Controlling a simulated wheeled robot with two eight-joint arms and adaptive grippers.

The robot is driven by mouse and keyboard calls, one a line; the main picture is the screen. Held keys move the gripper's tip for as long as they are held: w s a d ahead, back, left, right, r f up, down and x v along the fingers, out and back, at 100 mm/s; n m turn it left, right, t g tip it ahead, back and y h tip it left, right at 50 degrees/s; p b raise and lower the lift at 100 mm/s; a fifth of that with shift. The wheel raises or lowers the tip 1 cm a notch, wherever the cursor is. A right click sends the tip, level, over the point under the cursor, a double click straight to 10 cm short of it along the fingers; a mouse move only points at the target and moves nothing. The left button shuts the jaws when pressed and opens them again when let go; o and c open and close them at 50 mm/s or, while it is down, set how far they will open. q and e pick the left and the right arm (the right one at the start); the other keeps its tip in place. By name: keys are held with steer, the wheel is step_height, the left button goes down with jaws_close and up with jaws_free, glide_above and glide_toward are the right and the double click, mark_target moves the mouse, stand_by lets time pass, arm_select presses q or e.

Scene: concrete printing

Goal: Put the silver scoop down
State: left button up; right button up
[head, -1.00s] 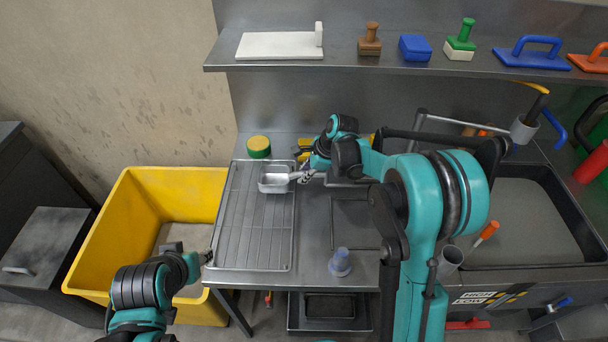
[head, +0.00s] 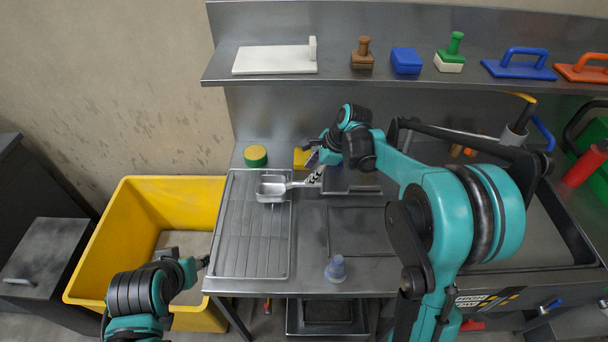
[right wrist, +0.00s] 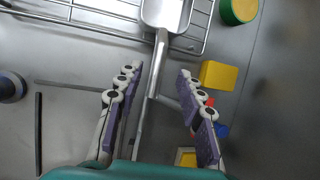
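The silver scoop (head: 271,191) lies at the upper right of the wire rack (head: 222,245), its handle pointing right over the rack's edge. My right gripper (head: 314,175) is at the handle's end. In the right wrist view, the scoop (right wrist: 166,14) is at the top and its handle (right wrist: 159,62) comes down between the fingers of my right gripper (right wrist: 160,73). The fingers are spread, with a gap on both sides of the handle. My left gripper (head: 204,262) is beside the rack's left edge, over the yellow bin's side; its fingers are too small to read.
A green-and-yellow round item (head: 256,156) stands behind the rack. A yellow block (right wrist: 218,75) is close to my right fingers. A grey-blue cup (head: 336,269) stands near the table's front edge. The yellow bin (head: 95,240) is at left.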

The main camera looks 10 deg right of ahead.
steer(key=s+d+r+n+t+h, duration=0.1)
steer(key=s+r+n, duration=0.3)
steer(key=s, duration=0.3)
steer(key=s+r+n+t+h, duration=0.1)
steer(key=s+r+n, duration=0.3)
steer(key=s+n, duration=0.15)
steer(key=s+d+f+n+t+h, duration=0.2)
steer(key=s+n, duration=0.8)
steer(key=s, duration=0.3)
steer(key=shift+p, duration=0.35)
